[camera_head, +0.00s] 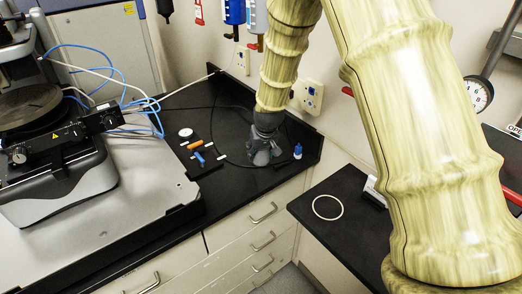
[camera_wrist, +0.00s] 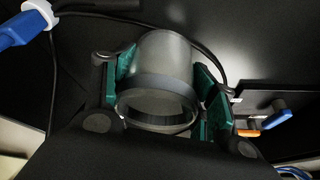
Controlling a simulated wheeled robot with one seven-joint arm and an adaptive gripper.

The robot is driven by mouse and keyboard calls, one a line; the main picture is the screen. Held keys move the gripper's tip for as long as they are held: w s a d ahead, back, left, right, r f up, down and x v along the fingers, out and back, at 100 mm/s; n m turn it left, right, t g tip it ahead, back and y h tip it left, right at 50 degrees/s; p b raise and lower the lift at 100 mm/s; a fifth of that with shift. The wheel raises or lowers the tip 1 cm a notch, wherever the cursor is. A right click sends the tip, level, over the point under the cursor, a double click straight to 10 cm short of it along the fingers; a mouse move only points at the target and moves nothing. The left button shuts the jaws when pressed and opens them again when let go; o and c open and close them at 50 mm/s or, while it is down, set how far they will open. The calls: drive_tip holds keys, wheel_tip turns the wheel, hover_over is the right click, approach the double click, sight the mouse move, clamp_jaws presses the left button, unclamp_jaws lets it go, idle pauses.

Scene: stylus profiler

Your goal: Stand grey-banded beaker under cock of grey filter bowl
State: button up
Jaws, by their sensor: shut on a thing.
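My gripper (camera_wrist: 163,78) is shut on the grey-banded beaker (camera_wrist: 168,55), a clear cylinder with a dark grey band near its rim. The green finger pads lie on both sides of its wall in the wrist view. In the head view my gripper (camera_head: 264,150) is low over the black bench near its back corner, and the beaker is not clearly visible there. I cannot tell whether the beaker touches the bench.
A blue-capped item (camera_head: 298,151) stands right of my gripper. The profiler (camera_head: 60,170) fills the left. A white ring (camera_head: 328,207) lies on the right black bench (camera_head: 345,240), beyond a gap.

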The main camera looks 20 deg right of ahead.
drive_tip(key=shift+f, duration=0.3)
drive_tip(key=o, duration=1.4)
drive_tip(key=shift+f, duration=0.1)
drive_tip(key=shift+o, duration=0.2)
drive_tip(key=shift+r, duration=0.3)
drive_tip(key=b+v, duration=0.2)
drive_tip(key=v, duration=0.9)
drive_tip(key=shift+s+r+b, duration=0.25)
drive_tip(key=shift+b, duration=0.15)
